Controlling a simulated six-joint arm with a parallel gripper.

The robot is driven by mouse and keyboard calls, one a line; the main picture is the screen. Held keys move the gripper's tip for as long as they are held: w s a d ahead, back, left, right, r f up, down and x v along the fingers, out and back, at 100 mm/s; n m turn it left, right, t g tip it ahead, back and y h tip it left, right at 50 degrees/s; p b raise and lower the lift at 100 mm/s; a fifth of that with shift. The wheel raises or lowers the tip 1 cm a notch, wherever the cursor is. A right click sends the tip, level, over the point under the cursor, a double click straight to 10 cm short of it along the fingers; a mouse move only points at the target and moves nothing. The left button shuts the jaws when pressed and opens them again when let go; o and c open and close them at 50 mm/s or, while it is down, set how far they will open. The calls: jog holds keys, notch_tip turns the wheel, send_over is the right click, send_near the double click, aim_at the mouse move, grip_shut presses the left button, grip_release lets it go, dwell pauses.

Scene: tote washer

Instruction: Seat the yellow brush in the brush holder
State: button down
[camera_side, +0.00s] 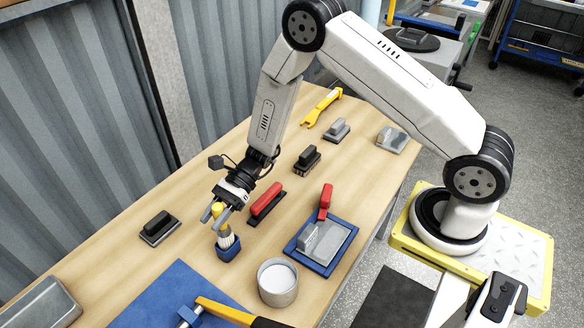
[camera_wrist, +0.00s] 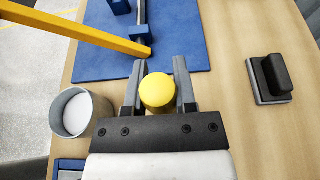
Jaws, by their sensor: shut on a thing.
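The yellow brush (camera_side: 218,210) is upright, its yellow top between the fingers of my gripper (camera_side: 218,216). Its pale bristles (camera_side: 226,238) point down at the small blue brush holder (camera_side: 229,253), with the lower end at or inside its opening; I cannot tell how deep. In the wrist view the round yellow top (camera_wrist: 157,91) sits between the two grey fingers of my gripper (camera_wrist: 158,80), which is shut on it. The brush hides the holder in that view.
A grey cup (camera_side: 278,283) stands close to the holder's right. A red-handled tool (camera_side: 266,204) lies behind it, and a dark-handled block (camera_side: 158,228) is at left. A blue mat (camera_side: 165,293) with a yellow-handled tool (camera_side: 222,312) lies in front. A blue tray (camera_side: 330,262) is at right.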

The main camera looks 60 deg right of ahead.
jog(key=shift+f, duration=1.05)
dwell(0.4)
grip_release()
dwell(0.3)
jog(key=shift+d, duration=0.15)
dwell(0.4)
jog(key=d, duration=0.8)
jog(key=shift+d, duration=0.35)
dwell(1.0)
